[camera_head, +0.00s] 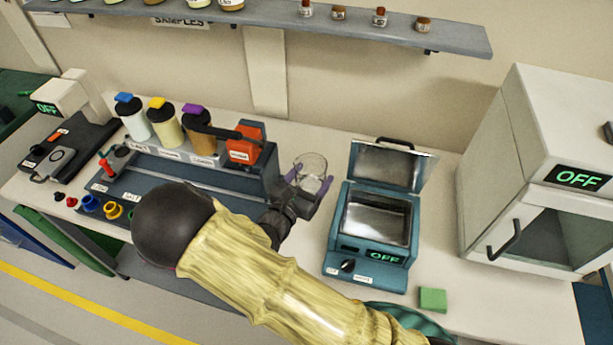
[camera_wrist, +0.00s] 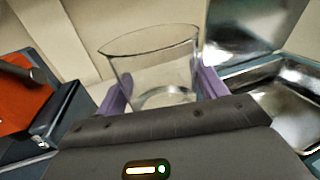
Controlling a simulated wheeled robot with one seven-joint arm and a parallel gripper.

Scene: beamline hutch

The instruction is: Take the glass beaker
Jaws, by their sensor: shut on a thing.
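The glass beaker (camera_head: 312,168) is clear and stands about upright between the purple fingers of my gripper (camera_head: 307,182). In the wrist view the beaker (camera_wrist: 155,72) has one purple finger against each side, and my gripper (camera_wrist: 163,100) is shut on it. The wrist's dark body hides the beaker's lower front in that view. I cannot tell whether its base touches the bench.
A blue bath marked OFF (camera_head: 371,225), lid raised, stands right of the beaker. A dark rack with capped bottles (camera_head: 165,130) and an orange block (camera_head: 246,143) is at left. A white oven (camera_head: 540,170), a green block (camera_head: 433,300) and a sample shelf (camera_head: 280,14) surround it.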

